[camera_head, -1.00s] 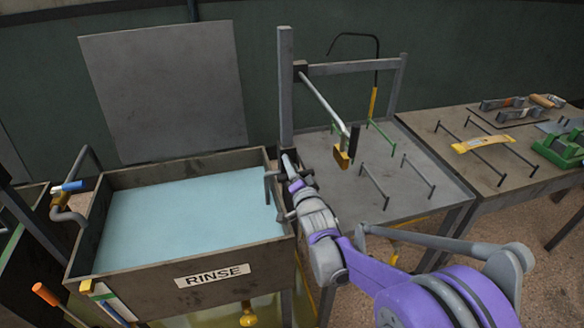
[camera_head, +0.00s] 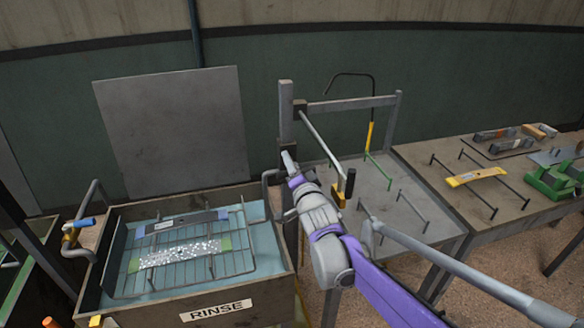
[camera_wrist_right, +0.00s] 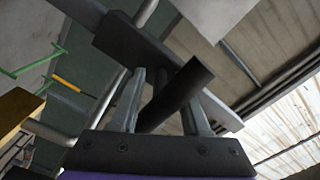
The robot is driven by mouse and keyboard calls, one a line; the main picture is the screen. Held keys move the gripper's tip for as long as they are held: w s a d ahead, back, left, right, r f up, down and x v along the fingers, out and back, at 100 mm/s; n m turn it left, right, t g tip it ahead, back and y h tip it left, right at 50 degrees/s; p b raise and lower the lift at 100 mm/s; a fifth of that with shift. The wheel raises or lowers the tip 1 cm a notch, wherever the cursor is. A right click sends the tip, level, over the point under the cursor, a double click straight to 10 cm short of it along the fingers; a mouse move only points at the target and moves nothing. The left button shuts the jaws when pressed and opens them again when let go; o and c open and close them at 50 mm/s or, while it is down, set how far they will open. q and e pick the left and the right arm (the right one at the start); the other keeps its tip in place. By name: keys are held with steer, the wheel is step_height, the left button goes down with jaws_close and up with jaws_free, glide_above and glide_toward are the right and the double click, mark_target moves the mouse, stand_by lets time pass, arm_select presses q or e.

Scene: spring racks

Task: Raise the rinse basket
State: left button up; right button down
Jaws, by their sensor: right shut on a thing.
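The rinse basket, a wire rack (camera_head: 180,275), shows in the rinse tank (camera_head: 215,312) in the head view, at about the level of the blue water. Two strips lie on it: a grey one (camera_head: 180,222) and a glittering one with green ends (camera_head: 182,253). My right gripper (camera_head: 289,160) is beside the upright post, right of the tank. In the right wrist view, its two fingers are shut on a dark round handle (camera_wrist_right: 180,95) below a dark bar. The handle itself is hard to make out in the head view. My left gripper is not in view.
The grey post (camera_head: 286,100) carries a pale rod with a dark end (camera_head: 349,184). A grey table (camera_head: 385,205) with a green frame stands to the right. A further table holds a yellow strip (camera_head: 475,176) on bars. A grey panel (camera_head: 175,130) stands behind the tank.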

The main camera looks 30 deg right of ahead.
steer(key=shift+w+r, duration=0.15)
steer(key=shift+r, duration=0.25)
steer(key=c, duration=0.6)
jaws_free()
steer(key=shift+o, duration=0.2)
steer(key=shift+f, duration=0.15)
steer(key=shift+s, duration=0.2)
steer(key=shift+s+a, duration=0.1)
steer(key=shift+s, duration=0.1)
steer(key=b+v, duration=0.1)
steer(key=v, duration=0.9)
steer(key=shift+s, duration=0.15)
